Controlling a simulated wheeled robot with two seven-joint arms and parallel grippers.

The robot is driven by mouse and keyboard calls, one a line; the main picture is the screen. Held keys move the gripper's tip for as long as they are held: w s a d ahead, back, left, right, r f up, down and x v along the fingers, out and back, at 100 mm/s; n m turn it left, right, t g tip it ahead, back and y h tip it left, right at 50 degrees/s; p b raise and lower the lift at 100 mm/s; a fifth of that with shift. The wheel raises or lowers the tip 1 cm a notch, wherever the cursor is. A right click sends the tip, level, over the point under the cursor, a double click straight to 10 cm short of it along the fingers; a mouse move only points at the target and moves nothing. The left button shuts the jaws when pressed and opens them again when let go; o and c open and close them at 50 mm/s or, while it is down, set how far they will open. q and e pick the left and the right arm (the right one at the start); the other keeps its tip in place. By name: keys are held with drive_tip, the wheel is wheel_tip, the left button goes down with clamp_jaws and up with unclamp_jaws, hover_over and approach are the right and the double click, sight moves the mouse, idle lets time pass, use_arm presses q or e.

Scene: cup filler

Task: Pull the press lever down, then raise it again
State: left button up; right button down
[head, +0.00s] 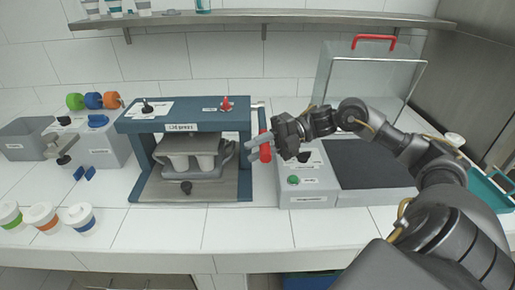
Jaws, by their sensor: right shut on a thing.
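The lid press (186,128) is a blue frame machine at the middle left of the counter. The grip is at about the height of the cups. My left gripper is out of view.
A machine with a glass hood (365,85) and green button (293,180) stands right of the press, under my right arm. Several lidded cups (42,217) stand at the front left. A grey bin (25,140) is at the far left. The front counter middle is clear.

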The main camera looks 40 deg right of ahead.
drive_tip(key=w+d+r+m+y+p, duration=0.1)
drive_tip(key=r+m+p, duration=0.2)
drive_tip(key=r, duration=0.3)
drive_tip(key=w+d+r+m+y+p, duration=0.1)
drive_tip(key=w+r+m+y+p, duration=0.1)
drive_tip(key=r, duration=0.4)
drive_tip(key=shift+d+r+m+p, duration=0.25)
drive_tip(key=shift+r+m+p, duration=0.2)
drive_tip(key=shift+p, duration=0.85)
drive_tip(key=shift+w, duration=0.1)
drive_tip(key=c, duration=1.5)
unclamp_jaws()
drive_tip(key=shift+c, duration=0.2)
drive_tip(key=o, duration=0.4)
drive_tip(key=shift+f, duration=0.1)
drive_tip(key=shift+d, duration=0.1)
